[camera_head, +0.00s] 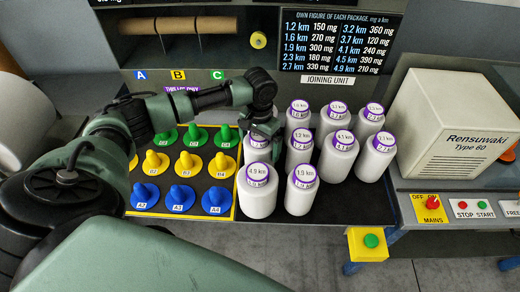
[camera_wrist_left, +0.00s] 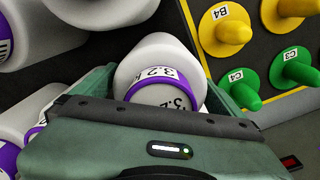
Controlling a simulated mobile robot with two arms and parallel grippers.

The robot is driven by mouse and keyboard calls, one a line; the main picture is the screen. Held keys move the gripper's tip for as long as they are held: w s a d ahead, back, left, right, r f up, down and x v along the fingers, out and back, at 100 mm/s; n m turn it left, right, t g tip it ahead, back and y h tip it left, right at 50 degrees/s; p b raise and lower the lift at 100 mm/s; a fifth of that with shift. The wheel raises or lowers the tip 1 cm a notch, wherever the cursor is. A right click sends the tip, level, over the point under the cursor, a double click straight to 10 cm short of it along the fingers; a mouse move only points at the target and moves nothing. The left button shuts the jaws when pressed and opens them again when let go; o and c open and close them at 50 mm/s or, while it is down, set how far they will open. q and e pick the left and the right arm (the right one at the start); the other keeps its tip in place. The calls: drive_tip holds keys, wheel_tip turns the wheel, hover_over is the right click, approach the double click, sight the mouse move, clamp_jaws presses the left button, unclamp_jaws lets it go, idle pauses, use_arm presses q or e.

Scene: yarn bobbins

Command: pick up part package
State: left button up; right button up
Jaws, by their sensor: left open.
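White yarn packages with purple-ringed labels stand upright in a cluster on the dark table; the front ones read 4.9 (camera_head: 258,195) and 1.9 (camera_head: 302,197). My left gripper (camera_head: 264,130) is down at the cluster's left edge, next to the board of pegs. In the left wrist view, a package labelled 3.2 (camera_wrist_left: 158,62) lies between the open jaws of my left gripper (camera_wrist_left: 160,85). Whether the jaws touch it I cannot tell. In the head view the gripper partly hides the packages behind it. My right gripper is not in view.
Yellow pegs (camera_head: 188,162), blue pegs (camera_head: 180,198) and green pegs (camera_head: 192,135) stand left of the packages. A beige Rensuwaki machine (camera_head: 455,120) is at the right, above a red and yellow switch (camera_head: 433,203). A figures panel (camera_head: 338,42) stands behind. Neighbouring packages crowd the gripper.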

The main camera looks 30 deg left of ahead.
use_arm(q)
drive_tip(key=shift+c, duration=0.7)
drive_tip(key=shift+r, duration=0.1)
drive_tip(key=c, duration=1.4)
drive_tip(key=shift+c, duration=0.2)
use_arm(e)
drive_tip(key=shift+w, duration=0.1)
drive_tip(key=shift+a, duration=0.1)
